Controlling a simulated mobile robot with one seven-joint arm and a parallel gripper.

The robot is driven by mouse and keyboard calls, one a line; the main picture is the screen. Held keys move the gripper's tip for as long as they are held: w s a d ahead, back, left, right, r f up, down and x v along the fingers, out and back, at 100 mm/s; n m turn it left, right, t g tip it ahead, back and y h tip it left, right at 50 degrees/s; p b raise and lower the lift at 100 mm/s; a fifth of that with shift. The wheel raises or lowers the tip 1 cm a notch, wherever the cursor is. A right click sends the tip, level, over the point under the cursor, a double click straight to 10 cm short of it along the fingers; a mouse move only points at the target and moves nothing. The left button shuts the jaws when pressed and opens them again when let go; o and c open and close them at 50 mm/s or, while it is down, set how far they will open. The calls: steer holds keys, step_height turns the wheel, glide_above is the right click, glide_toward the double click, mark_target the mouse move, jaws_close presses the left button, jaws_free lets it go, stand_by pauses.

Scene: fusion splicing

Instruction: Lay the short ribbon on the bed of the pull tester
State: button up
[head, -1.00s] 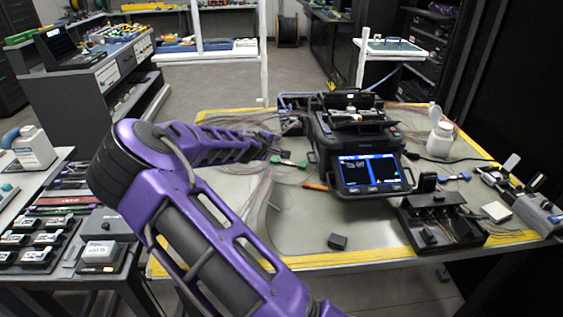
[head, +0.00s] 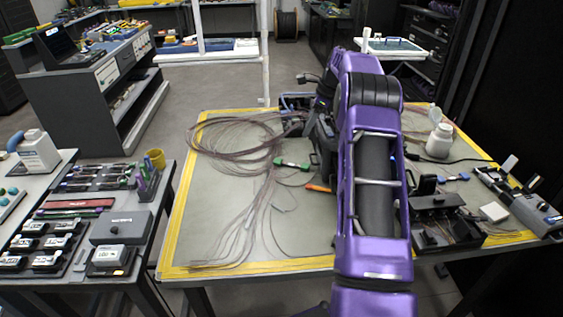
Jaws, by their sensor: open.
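My purple arm stands up through the middle of the head view and bends at its black joint. I cannot make out the short ribbon in this view. A long grey device (head: 537,213) at the right end of the table may be the pull tester; its bed is too small to read clearly. The splicer (head: 325,150) is mostly covered by my arm, with only its left edge showing.
Loose fibre bundles (head: 235,135) spread over the left of the yellow-edged table, with a green clip (head: 292,163) and an orange tool (head: 318,188) near them. A black box (head: 445,220) and white bottle (head: 439,141) stand right of my arm.

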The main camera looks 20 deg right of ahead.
steer(key=m+b, duration=0.1)
steer(key=b, duration=0.1)
glide_toward(287, 163)
steer(key=shift+a+f, duration=0.1)
steer(key=shift+f, duration=0.85)
steer(key=shift+w+x, duration=0.1)
steer(key=shift+x, duration=1.35)
steer(key=shift+w+x, duration=0.15)
steer(key=shift+x, duration=1.3)
steer(key=shift+a+r, duration=0.1)
steer(key=shift+r, duration=0.05)
jaws_close()
